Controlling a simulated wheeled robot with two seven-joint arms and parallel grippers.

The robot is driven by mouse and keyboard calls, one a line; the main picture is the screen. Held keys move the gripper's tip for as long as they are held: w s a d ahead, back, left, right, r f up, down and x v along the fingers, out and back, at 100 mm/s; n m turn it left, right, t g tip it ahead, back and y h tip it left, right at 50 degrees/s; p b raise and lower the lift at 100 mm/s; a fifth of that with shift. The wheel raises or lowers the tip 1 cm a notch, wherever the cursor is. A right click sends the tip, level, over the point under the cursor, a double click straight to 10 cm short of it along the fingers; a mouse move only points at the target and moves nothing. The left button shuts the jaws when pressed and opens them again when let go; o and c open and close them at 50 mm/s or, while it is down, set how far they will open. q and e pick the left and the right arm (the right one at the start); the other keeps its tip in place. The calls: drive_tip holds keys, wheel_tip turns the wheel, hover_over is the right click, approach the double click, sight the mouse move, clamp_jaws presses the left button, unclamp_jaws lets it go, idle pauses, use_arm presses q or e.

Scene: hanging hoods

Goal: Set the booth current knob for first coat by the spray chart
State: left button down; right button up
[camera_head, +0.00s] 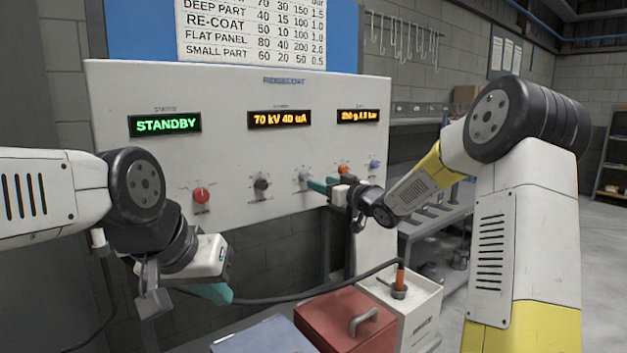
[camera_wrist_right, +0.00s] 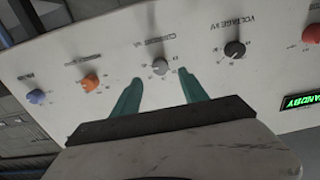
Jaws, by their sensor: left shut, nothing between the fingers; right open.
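The booth panel (camera_head: 230,95) has a row of knobs. The pale grey current knob (camera_head: 304,175) sits mid-row and also shows in the right wrist view (camera_wrist_right: 160,67). My right gripper (camera_head: 318,186) is open in front of it; its teal fingertips, also in the right wrist view (camera_wrist_right: 157,88), flank the knob, contact unclear. The display (camera_head: 280,119) reads 70 kV 40 uA. The spray chart (camera_head: 250,35) shows Deep Part, Re-coat, Flat Panel and Small Part rows; a row above reads 70 30 150 1.5, its label outside the view. My left gripper (camera_head: 218,293) is shut and empty, below the panel.
A black voltage knob (camera_wrist_right: 235,49) and an orange knob (camera_wrist_right: 90,83) neighbour the current knob. Red (camera_head: 201,195) and blue (camera_head: 375,164) knobs stand at the ends. A green STANDBY display (camera_head: 166,124) is lit. A red box (camera_head: 345,325) stands below.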

sight(308, 178)
drive_tip(key=x, duration=0.6)
drive_tip(key=shift+w+a, duration=0.2)
clamp_jaws()
